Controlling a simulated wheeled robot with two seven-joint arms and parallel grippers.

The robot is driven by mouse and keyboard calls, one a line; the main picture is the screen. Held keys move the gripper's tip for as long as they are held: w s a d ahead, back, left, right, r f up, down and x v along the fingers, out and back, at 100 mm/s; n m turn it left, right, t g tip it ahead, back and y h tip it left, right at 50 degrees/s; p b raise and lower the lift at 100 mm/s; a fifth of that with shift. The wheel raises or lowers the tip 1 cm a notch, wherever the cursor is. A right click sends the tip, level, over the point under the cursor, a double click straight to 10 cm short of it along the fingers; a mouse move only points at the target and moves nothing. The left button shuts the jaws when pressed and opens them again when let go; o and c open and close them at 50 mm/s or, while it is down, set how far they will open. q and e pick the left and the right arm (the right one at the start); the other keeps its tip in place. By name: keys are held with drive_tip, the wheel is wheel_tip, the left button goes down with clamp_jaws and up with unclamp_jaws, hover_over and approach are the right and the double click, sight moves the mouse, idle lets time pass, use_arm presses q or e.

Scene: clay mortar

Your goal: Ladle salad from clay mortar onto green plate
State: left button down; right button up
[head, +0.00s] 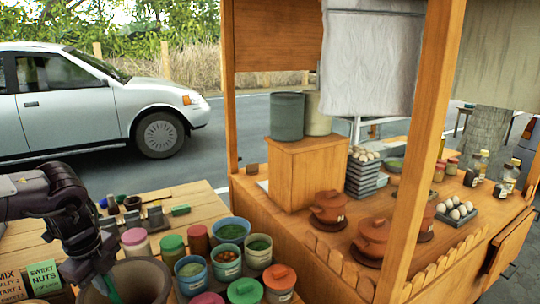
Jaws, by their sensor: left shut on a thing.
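The clay mortar (148,279) is a large, wide grey-brown pot at the bottom left, cut off by the lower edge. My left gripper (100,275) points down at the mortar's left side and is shut on a thin teal tool (110,289), which looks like the ladle's handle. The tool's lower end reaches into the mortar's mouth, and its bowl is hidden. I cannot make out salad inside. No green plate can be clearly identified. My right gripper is not in view.
Several tubs and jars, including an orange-lidded one (279,282), crowd the mortar's right side. Signs (44,277) stand at its left. A wooden stall post (425,150) rises at the right, before clay pots (372,236). Bare planks (190,192) lie behind the tubs.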

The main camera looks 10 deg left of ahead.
use_arm(q)
wheel_tip(320, 180, up, 18)
drive_tip(key=p, duration=1.2)
drive_tip(key=shift+s+a+p, duration=0.25)
drive_tip(key=shift+a+p, duration=0.05)
drive_tip(key=shift+a, duration=0.1)
drive_tip(key=shift+s, duration=0.1)
